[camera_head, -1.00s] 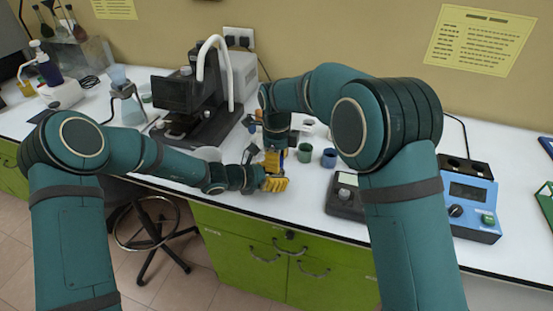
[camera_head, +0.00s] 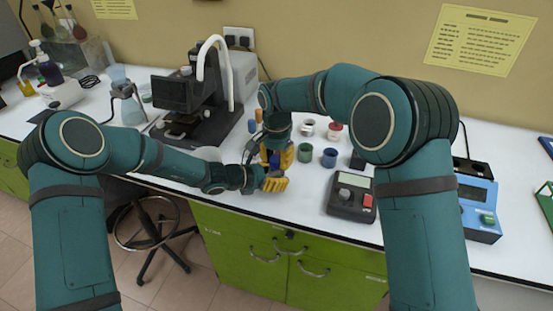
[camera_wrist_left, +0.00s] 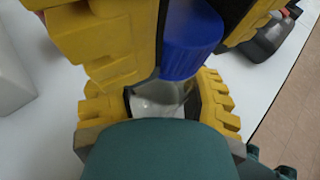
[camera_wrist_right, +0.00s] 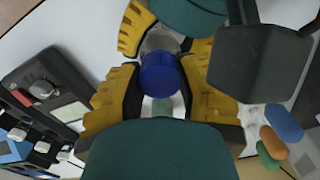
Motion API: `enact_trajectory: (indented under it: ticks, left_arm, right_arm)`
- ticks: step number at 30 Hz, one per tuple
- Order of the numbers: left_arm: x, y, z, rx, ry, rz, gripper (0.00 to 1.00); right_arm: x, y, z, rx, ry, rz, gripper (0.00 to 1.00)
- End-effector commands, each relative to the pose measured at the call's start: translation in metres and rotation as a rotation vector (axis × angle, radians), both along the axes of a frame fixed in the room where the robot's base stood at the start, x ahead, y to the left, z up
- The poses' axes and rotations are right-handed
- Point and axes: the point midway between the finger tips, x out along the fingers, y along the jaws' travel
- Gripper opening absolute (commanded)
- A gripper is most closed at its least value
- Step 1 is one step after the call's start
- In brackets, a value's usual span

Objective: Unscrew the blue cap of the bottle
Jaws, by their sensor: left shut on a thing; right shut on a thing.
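The bottle has a translucent body (camera_wrist_left: 160,100) and a ribbed blue cap (camera_wrist_left: 191,48). In the right wrist view the cap (camera_wrist_right: 161,76) lies between the yellow fingers of my right gripper (camera_wrist_right: 160,92), which is shut on it. My left gripper (camera_wrist_left: 160,103) is shut on the bottle body below the cap. In the head view my left gripper (camera_head: 272,184) is low at the table's front edge, with my right gripper (camera_head: 280,158) just above it. The fingers hide much of the bottle; I cannot tell whether the cap is still threaded on.
A green cup (camera_head: 305,152) and a blue-green cup (camera_head: 329,157) stand right of the grippers. A grey control box (camera_head: 351,194) and a blue instrument (camera_head: 478,208) are farther right. A black machine (camera_head: 187,97) stands behind to the left. Orange and blue pieces lie near the right gripper (camera_wrist_right: 284,122).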

Motion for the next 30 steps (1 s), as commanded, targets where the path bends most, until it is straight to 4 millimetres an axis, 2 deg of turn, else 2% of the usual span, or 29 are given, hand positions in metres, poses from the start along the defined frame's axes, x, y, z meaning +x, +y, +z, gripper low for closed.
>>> enact_trajectory:
  ticks: [5, 14, 15, 17, 30]
  left_arm:
    - [-0.0001, -0.0004, 0.0004, -0.001, -0.001, -0.001, 0.00]
    - [-0.0002, -0.0004, 0.0004, -0.001, -0.001, -0.001, 0.00]
    - [-0.0002, -0.0004, 0.0004, -0.001, -0.001, -0.001, 0.00]
    - [-0.0002, -0.0005, 0.0004, -0.001, -0.001, -0.001, 0.00]
    - [0.0001, -0.0001, 0.0003, -0.001, 0.000, 0.000, 0.00]
  right_arm:
    - [0.0003, -0.0004, 0.0001, 0.001, -0.001, 0.152, 0.00]
    - [0.0003, -0.0002, 0.0002, 0.001, -0.002, 0.171, 0.00]
    - [0.0004, -0.0003, 0.0002, 0.001, -0.002, 0.171, 0.40]
    - [0.0004, -0.0003, 0.0002, 0.001, -0.002, 0.170, 0.61]
    - [0.0004, 0.0001, 0.0041, 0.001, -0.002, 0.169, 0.62]
